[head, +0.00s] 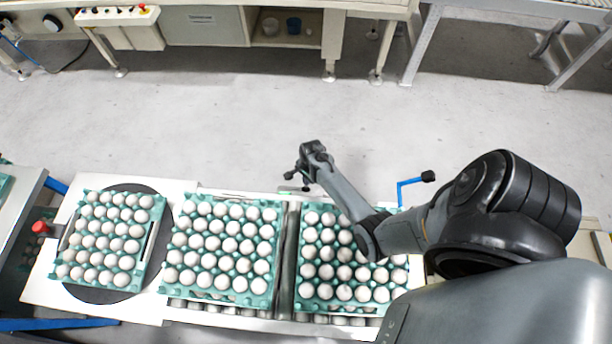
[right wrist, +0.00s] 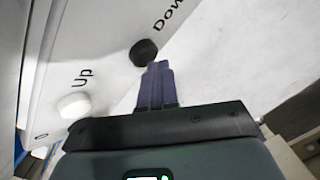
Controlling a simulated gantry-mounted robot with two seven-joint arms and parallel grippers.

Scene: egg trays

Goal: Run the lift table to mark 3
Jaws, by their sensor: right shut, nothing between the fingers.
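In the right wrist view, a pale panel (right wrist: 105,55) carries a white button (right wrist: 74,105) marked "Up" and a black button (right wrist: 143,52) marked "Down". My right gripper (right wrist: 157,68) is shut and empty, its fingertips right by the black button. Whether they touch it, I cannot tell. In the head view my right gripper (head: 298,174) is at the far edge of the tables with the egg trays. The panel's buttons cannot be made out there. I cannot tell which table is the lift table, and no mark 3 is readable. My left gripper is not in view.
Egg-filled green trays stand in a row: the left tray (head: 77,207) on a dark round plate (head: 165,222), then a middle tray (head: 226,292) and a right tray (head: 300,290). A blue bar (head: 399,193) with a black handle rises beyond. The floor behind is clear.

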